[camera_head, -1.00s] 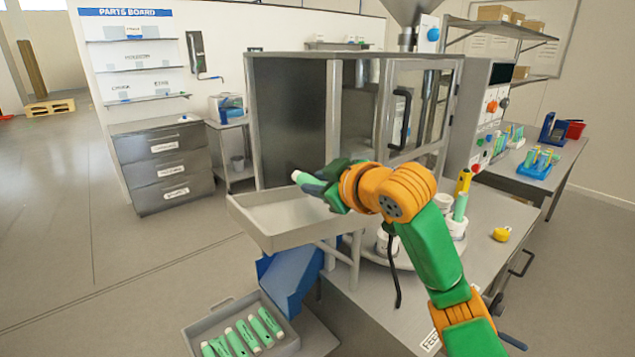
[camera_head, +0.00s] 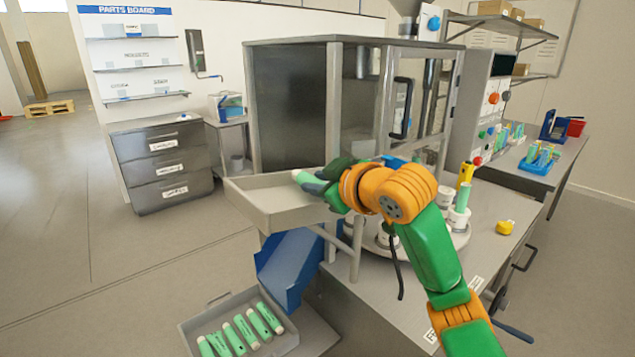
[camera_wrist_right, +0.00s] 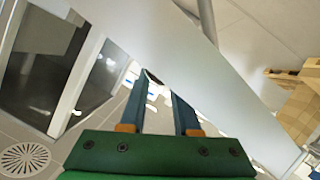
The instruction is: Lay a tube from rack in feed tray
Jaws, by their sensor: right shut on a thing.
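My right gripper (camera_head: 318,184) is shut on a green tube (camera_head: 303,177), whose pale end sticks out to the left. The gripper and tube show over the grey feed tray (camera_head: 287,217), near its right part; I cannot tell whether the tube touches the tray. In the right wrist view my two fingers (camera_wrist_right: 160,95) show, but the tube is not clearly visible between them. A blue rack (camera_head: 537,167) with several green tubes stands on the far right bench. My left gripper is not in view.
A glass-fronted cabinet (camera_head: 300,110) stands behind the tray. White cups with tubes (camera_head: 457,217) stand on a turntable right of my arm. Below, a bin (camera_head: 283,348) holds several green tubes beside a blue chute (camera_head: 290,265). A yellow object (camera_head: 504,227) lies on the bench.

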